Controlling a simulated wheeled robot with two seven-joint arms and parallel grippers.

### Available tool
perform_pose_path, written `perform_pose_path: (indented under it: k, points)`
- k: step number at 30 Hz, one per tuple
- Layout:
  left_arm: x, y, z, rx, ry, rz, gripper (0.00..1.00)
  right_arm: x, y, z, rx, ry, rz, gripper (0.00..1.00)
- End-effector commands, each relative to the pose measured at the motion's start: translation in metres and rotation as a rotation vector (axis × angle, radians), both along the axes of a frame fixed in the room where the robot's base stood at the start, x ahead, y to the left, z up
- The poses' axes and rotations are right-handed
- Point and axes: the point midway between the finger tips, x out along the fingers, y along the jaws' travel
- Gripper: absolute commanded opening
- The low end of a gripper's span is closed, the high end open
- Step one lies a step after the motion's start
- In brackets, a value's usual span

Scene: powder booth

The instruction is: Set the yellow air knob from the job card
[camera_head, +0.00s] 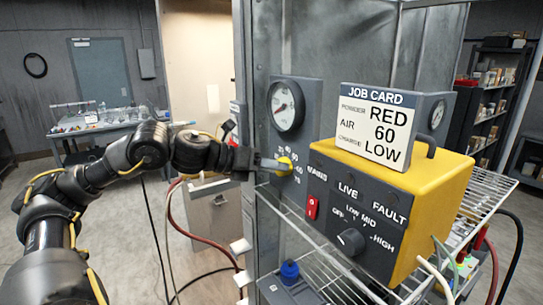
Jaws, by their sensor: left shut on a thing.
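The yellow air knob (285,166) is on a dark panel below a round gauge (287,105). Numbers ring the knob, partly hidden by my gripper; 45, 60 and 75 seem to show, small and hard to read. My left gripper (277,165) reaches in from the left and is shut on the yellow knob. The knob's pointer setting cannot be made out. The job card (376,126) stands on the yellow unit and reads powder RED, air 60, charge LOW. My right gripper is not in view.
The yellow control unit (440,190) has a red switch (312,207) and a black OFF-LOW-MID-HIGH knob (350,241). It stands on a wire shelf (487,192). A blue-capped item (289,271) is below. Hoses hang near my left arm. A cluttered table (95,125) stands behind.

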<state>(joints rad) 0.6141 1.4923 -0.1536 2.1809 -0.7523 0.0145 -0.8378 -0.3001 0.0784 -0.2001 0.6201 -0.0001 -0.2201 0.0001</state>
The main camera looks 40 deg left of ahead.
Motion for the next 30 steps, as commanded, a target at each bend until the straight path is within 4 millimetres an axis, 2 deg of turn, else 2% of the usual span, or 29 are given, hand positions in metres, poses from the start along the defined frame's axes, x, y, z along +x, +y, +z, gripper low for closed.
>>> perform_pose_path:
  k: [1, 9, 21, 30]
  points:
    - [-0.001, -0.002, 0.005, 0.041, -0.011, -0.004, 0.17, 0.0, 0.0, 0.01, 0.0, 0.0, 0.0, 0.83]
    - [-0.001, -0.003, 0.003, 0.28, -0.084, -0.005, 0.17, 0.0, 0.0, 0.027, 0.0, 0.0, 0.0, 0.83]
    - [-0.001, -0.004, 0.001, 0.534, -0.161, -0.003, 0.17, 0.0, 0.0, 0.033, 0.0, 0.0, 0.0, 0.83]
    - [-0.001, -0.004, 0.0, 0.611, -0.181, -0.003, 0.17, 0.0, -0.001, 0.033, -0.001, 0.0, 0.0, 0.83]
